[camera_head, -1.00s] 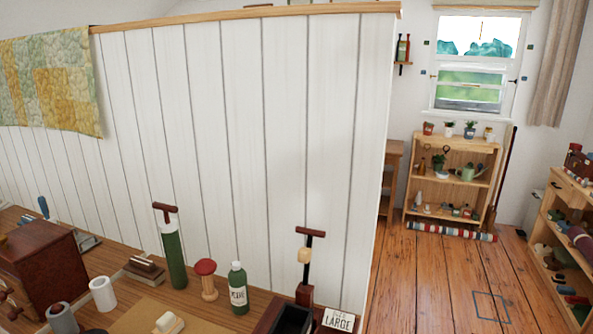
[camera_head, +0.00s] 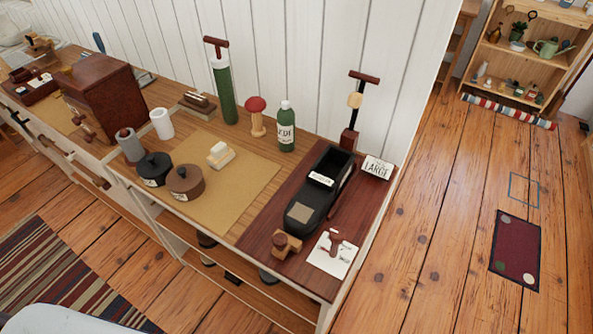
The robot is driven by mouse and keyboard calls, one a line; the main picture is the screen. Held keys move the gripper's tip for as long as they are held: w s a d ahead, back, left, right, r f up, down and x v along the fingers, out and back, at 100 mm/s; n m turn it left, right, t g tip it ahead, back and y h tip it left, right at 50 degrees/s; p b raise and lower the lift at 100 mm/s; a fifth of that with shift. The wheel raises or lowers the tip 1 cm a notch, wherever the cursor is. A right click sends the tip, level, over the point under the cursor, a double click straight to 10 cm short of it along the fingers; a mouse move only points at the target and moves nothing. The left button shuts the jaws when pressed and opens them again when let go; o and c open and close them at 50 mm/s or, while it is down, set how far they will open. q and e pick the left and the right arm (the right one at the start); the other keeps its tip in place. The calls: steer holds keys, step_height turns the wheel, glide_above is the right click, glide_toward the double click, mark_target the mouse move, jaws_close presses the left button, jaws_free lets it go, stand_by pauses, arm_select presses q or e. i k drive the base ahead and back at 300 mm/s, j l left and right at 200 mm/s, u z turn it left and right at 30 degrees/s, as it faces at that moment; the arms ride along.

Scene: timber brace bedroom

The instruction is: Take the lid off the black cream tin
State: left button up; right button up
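A round black tin (camera_head: 153,169) with a knobbed lid on top and a pale label on its side stands near the front edge of the wooden bench. It looks like the black cream tin, and its lid is on. A similar brown tin (camera_head: 186,183) with a knobbed lid stands close beside it on the right. Neither of my grippers is in view.
A grey roll (camera_head: 130,144) stands behind the black tin. A black tray-like device (camera_head: 318,190) stands further right. A striped rug (camera_head: 65,280) covers the floor in front.

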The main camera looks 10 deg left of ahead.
mark_target(154, 164)
steer(key=j+u, duration=0.1)
steer(key=u, duration=1.25)
steer(key=i+j+z, duration=0.1)
steer(key=j+z, duration=0.25)
steer(key=l, duration=0.15)
